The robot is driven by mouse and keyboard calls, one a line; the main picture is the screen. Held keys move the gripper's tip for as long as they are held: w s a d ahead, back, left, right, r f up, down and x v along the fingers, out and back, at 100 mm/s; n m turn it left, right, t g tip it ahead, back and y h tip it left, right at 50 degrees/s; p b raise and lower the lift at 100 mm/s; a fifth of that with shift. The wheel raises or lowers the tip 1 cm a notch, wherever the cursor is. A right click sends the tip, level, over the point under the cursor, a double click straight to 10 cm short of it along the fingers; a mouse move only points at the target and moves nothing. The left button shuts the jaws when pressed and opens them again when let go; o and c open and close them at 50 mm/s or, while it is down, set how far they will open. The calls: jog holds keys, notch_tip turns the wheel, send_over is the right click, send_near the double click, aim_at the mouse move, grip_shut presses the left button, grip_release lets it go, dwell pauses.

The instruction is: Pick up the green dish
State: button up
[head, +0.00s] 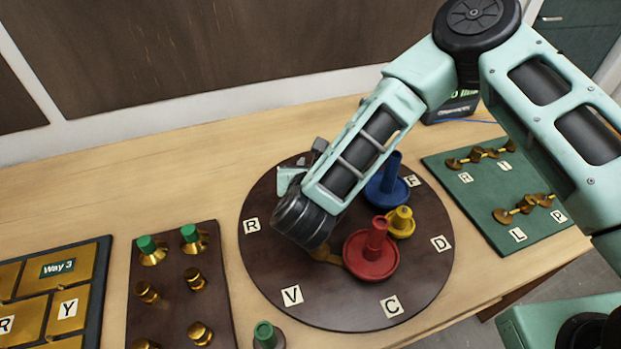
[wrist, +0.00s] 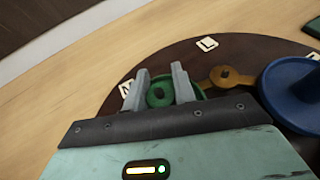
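The green dish (wrist: 159,95) shows in the wrist view on the dark round board, with its round green stem rising from the middle. My gripper (wrist: 160,76) is open above it, one finger on each side of the stem. The dish's rim is partly hidden by the right finger and the gripper body. I cannot tell whether the fingers touch the stem. In the head view my arm and wrist hide the dish and the fingertips.
The round board (head: 272,272) also holds a red dish (head: 372,258), a blue dish (head: 388,188) and a small yellow dish (head: 400,222). Brass pieces lie near them. A brown peg board (head: 172,325) stands left, a green board (head: 470,190) right. Bare table lies behind.

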jog(key=shift+c, duration=1.3)
jog(key=shift+r, duration=0.1)
